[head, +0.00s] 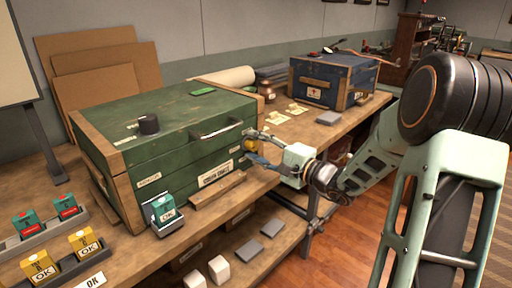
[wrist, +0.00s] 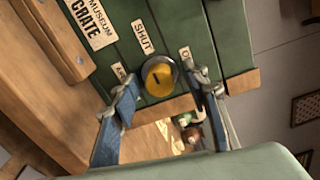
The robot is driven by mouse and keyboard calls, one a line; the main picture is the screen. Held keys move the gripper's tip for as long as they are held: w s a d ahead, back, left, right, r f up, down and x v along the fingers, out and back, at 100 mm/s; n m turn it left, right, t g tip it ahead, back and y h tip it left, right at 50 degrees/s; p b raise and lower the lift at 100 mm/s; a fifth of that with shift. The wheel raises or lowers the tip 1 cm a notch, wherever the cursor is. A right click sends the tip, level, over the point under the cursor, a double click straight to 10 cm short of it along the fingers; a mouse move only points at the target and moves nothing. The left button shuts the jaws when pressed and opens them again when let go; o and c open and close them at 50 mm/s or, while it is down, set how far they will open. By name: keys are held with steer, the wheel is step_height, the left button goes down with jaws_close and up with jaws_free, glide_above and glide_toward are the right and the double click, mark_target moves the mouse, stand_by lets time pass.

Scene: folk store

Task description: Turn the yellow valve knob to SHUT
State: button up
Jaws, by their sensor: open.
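The SHUT label (wrist: 148,37) is above the knob in the wrist view; partly hidden labels lie on either side. My gripper (wrist: 162,80) is open, with one blue-grey finger on each side of the knob. I cannot tell whether either finger touches it. In the head view the knob (head: 250,146) shows between the fingers of my gripper (head: 251,145).
The green crate (head: 160,165) stands on a wooden workbench (head: 345,118). Teal and yellow boxes stand at the front left.

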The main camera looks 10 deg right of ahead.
steer(key=v, duration=1.2)
